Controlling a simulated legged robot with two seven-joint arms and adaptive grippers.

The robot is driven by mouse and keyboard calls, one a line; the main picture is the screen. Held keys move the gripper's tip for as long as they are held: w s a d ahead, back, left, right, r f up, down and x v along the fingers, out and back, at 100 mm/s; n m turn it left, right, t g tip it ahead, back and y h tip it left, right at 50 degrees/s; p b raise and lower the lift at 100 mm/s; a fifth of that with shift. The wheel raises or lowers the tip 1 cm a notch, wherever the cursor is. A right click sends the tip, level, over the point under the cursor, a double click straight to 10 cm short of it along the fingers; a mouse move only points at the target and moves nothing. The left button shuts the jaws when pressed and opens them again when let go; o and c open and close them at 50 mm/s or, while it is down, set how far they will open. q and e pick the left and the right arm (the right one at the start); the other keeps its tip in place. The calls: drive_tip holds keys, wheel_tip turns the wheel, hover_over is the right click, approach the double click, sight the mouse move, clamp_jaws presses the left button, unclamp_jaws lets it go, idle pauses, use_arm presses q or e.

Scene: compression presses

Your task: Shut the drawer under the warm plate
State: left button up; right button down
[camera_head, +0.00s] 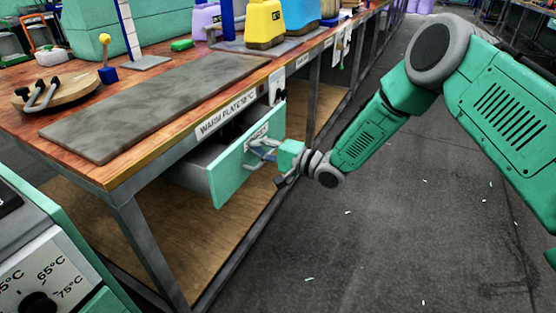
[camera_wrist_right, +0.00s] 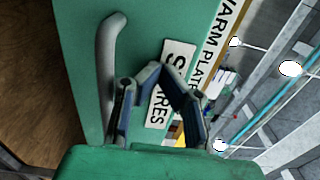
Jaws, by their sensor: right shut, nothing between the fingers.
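The drawer (camera_head: 232,168) hangs under the table edge marked WARM PLATE and stands pulled out, its green front away from the frame. The warm plate (camera_head: 165,100) is a flat grey slab on the wooden table top above it. My right gripper (camera_head: 258,147) is shut and empty, right at the outer face of the drawer front. In the right wrist view my right gripper (camera_wrist_right: 163,72) lies before the green drawer front (camera_wrist_right: 80,60), beside its grey handle (camera_wrist_right: 110,65) and over a white label. Whether the fingers touch the front I cannot tell. My left gripper is out of view.
A round wooden board (camera_head: 57,92) and a yellow-knobbed blue stand (camera_head: 106,62) are on the table. Yellow (camera_head: 264,25) and blue containers stand farther back. A dial box (camera_head: 45,270) is at lower left. The dark floor (camera_head: 390,210) right of the table is largely clear.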

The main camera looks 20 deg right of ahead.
drive_tip(key=x, duration=0.2)
drive_tip(key=b+x, duration=0.1)
drive_tip(key=x, duration=0.2)
drive_tip(key=shift+a, duration=0.6)
drive_tip(key=shift+w+a+r, duration=0.25)
drive_tip(key=shift+a+r, duration=0.05)
drive_tip(key=shift+a, duration=0.05)
drive_tip(key=shift+w+d+f, duration=0.15)
drive_tip(key=shift+w+d, duration=0.05)
drive_tip(key=shift+d, duration=0.2)
drive_tip(key=shift+a, duration=0.1)
drive_tip(key=shift+a, duration=0.1)
